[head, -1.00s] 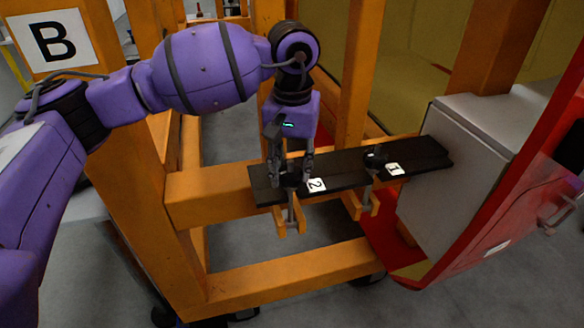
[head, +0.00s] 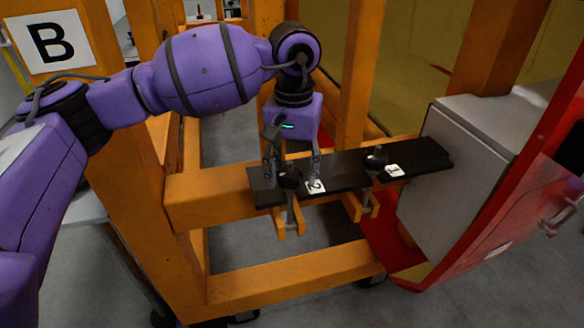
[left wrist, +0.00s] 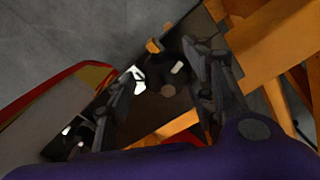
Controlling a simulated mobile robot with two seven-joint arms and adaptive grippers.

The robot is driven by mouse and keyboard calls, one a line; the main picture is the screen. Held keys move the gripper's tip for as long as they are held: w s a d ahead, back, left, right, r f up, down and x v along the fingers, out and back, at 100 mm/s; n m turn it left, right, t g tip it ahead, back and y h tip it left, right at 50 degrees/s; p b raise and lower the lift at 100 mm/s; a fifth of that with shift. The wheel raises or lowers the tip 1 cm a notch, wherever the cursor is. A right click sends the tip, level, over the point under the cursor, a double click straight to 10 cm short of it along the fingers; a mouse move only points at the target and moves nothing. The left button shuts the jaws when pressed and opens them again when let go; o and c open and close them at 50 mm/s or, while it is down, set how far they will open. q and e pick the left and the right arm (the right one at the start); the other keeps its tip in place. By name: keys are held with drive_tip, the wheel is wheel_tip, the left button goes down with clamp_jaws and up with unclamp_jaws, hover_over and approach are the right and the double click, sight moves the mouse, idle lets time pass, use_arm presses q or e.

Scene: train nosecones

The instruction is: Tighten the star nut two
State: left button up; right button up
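Star nut two (head: 289,179) is a dark knob on a threaded rod at the left end of the black plank, beside the white label 2 (head: 316,187). My left gripper (head: 292,180) points down over it, open, with one finger on each side and gaps between. In the left wrist view the nut (left wrist: 169,90) shows small and dark between the spread fingers (left wrist: 160,88). Whether either finger touches it I cannot tell. The right finger partly covers label 2 in the head view. My right gripper is in neither view.
A second star nut (head: 376,158) stands by label 1 (head: 394,170) farther right on the black plank (head: 345,178). Orange frame beams (head: 215,197) surround the plank. A grey box (head: 465,150) and red panel (head: 530,190) close off the right side.

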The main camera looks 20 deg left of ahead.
sight(293, 173)
use_arm(q)
drive_tip(key=shift+a, duration=0.1)
drive_tip(key=shift+r, duration=0.3)
wheel_tip(293, 173, up, 11)
drive_tip(key=shift+s+r, duration=0.15)
drive_tip(key=shift+r, duration=0.05)
